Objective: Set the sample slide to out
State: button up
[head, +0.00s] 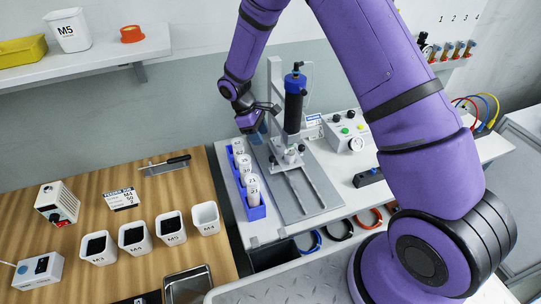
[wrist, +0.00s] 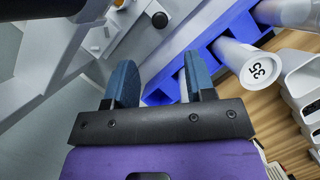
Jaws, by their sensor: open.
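The gantry screwdriver (head: 294,105), a black cylinder with a blue collar, stands upright on a grey post over a metal base plate (head: 322,207). The sample slide (head: 290,156), a small light block with dark knobs, appears to sit under the screwdriver at the back end of two rails. My gripper (head: 259,132) is left of the screwdriver, above the back of the blue tube rack. In the wrist view my gripper (wrist: 160,85) has its two blue fingers apart, with nothing held between them. The slide's exact position is partly unclear.
The blue rack (head: 259,213) with numbered white tubes stands just left of the base plate. A control box (head: 347,132) with buttons and a gauge is to the right. Several white cups and a wooden bench (head: 90,190) lie left. The front rails are clear.

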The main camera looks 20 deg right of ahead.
aim_at(271, 157)
jog(key=x, duration=0.9)
jog(key=shift+s+d+f, duration=0.1)
jog(key=shift+d+f, duration=0.05)
jog(key=shift+f, duration=0.2)
grip_shut()
